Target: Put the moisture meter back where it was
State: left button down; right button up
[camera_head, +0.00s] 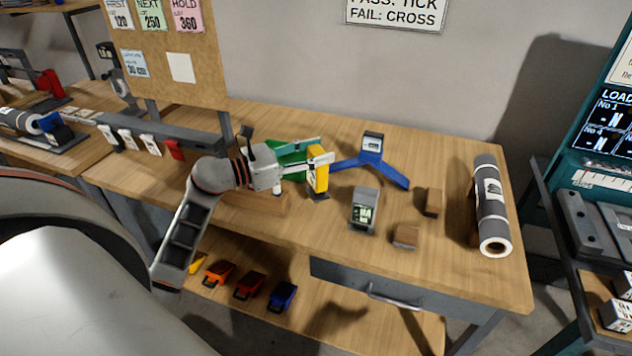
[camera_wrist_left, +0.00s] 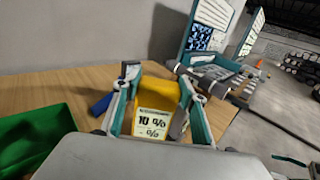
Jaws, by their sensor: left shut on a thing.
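The moisture meter (camera_head: 319,182) is a yellow upright block above the bench, beside a green tray. In the left wrist view the meter (camera_wrist_left: 158,97) shows a white face reading "10 %". My left gripper (camera_head: 320,162) is shut on it, and in the left wrist view the fingers (camera_wrist_left: 158,100) lie on both of its sides. A small dark patch shows just under the meter; I cannot tell whether its bottom touches the bench. My right gripper is not in view.
The green tray (camera_wrist_left: 35,138) lies close by. A blue forked stand (camera_head: 385,172) is behind right, and a grey device with a display (camera_head: 363,212) in front right. Bare bench lies between.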

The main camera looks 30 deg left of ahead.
aim_at(311, 181)
pick_arm(q)
notch_tip(311, 181, down, 8)
jog(key=shift+f, duration=0.15)
dwell(0.3)
jog(key=shift+f+b, duration=0.1)
jog(key=shift+b, duration=0.2)
jog(key=shift+f, duration=0.1)
jog(key=c, duration=1.5)
grip_release()
jog(key=shift+o, duration=0.2)
